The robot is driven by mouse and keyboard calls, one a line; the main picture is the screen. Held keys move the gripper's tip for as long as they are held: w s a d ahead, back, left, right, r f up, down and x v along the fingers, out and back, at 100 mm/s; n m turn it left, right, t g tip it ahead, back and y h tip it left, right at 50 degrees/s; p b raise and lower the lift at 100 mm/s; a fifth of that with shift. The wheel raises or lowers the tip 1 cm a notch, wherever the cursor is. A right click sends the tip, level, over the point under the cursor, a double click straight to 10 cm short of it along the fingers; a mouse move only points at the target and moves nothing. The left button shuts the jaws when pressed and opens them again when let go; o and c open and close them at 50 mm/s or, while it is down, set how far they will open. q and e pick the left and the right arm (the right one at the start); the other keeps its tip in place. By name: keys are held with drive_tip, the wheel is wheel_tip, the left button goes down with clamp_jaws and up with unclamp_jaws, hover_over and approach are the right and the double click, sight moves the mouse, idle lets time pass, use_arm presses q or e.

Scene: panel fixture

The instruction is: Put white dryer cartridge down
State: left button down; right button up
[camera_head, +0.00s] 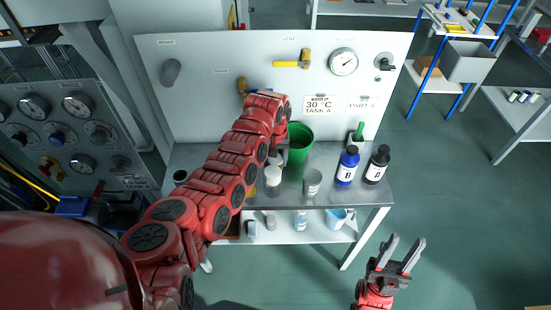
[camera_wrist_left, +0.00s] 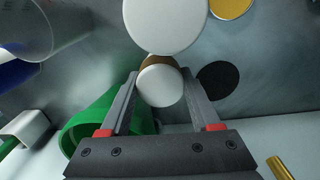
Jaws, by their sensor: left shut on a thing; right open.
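My left gripper (camera_wrist_left: 162,72) is shut on a small cylinder with a round white end, the white dryer cartridge (camera_wrist_left: 160,86). A brownish part shows just beyond its white end. In the head view my own left arm hides most of this gripper and the cartridge, above the metal bench (camera_head: 325,197) in front of the panel. A larger white round lid (camera_wrist_left: 166,22) lies just beyond the cartridge in the wrist view. I cannot tell whether the cartridge touches the surface. My right gripper (camera_head: 404,243) is open and empty, off the bench's front right.
A green cup (camera_head: 300,146) is close to my left gripper. A dark disc (camera_wrist_left: 217,80) is beside the fingers. A grey-white beaker (camera_head: 312,183), a blue bottle (camera_head: 347,167) and a black bottle (camera_head: 376,166) stand to the right. The panel (camera_head: 215,100) rises behind.

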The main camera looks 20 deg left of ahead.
use_arm(q)
drive_tip(key=shift+f, duration=0.1)
drive_tip(key=shift+f, duration=0.1)
drive_tip(key=shift+c, duration=0.6)
unclamp_jaws()
